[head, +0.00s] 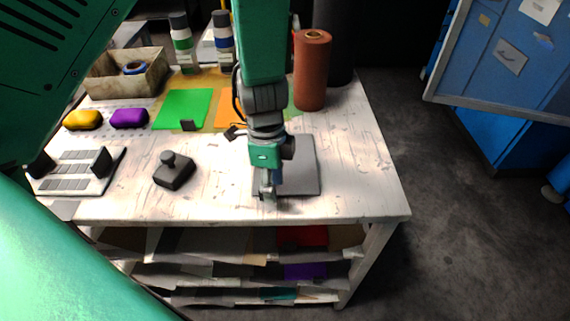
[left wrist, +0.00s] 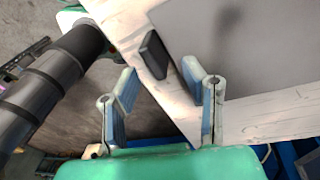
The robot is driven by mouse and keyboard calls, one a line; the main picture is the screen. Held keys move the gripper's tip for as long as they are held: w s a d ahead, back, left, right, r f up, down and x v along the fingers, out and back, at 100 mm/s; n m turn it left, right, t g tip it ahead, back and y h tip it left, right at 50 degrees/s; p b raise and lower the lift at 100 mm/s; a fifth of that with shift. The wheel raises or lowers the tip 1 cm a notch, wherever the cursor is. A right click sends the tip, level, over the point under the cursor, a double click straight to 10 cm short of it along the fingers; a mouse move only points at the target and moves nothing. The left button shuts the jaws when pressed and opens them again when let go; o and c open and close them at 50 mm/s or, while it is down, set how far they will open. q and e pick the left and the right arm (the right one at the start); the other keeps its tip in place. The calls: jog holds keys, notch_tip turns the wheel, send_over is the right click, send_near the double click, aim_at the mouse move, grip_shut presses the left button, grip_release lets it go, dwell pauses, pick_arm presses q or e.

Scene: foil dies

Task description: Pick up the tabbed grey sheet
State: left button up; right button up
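The grey sheet (head: 305,178) lies flat on the white worktop near its front edge, partly covered by my left arm in the head view. In the left wrist view the sheet (left wrist: 235,45) fills the upper right, and its dark tab (left wrist: 153,55) stands up at the sheet's edge. My left gripper (head: 268,192) points down over the left part of the sheet. In the left wrist view it (left wrist: 168,80) is open, its fingers apart, with the tab showing between and beyond them. I cannot tell that either finger touches the tab. My right gripper is not in view.
A green sheet (head: 178,106) with a dark tab and an orange sheet (head: 227,112) lie behind. A black knobbed tool (head: 174,172) and a striped plate (head: 72,172) are to the left. A red-brown roll (head: 311,75) stands behind. The worktop (head: 365,185) is clear at right.

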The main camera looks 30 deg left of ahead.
pick_arm(q)
jog(key=shift+f, duration=0.65)
grip_shut()
jog(key=shift+r, duration=0.15)
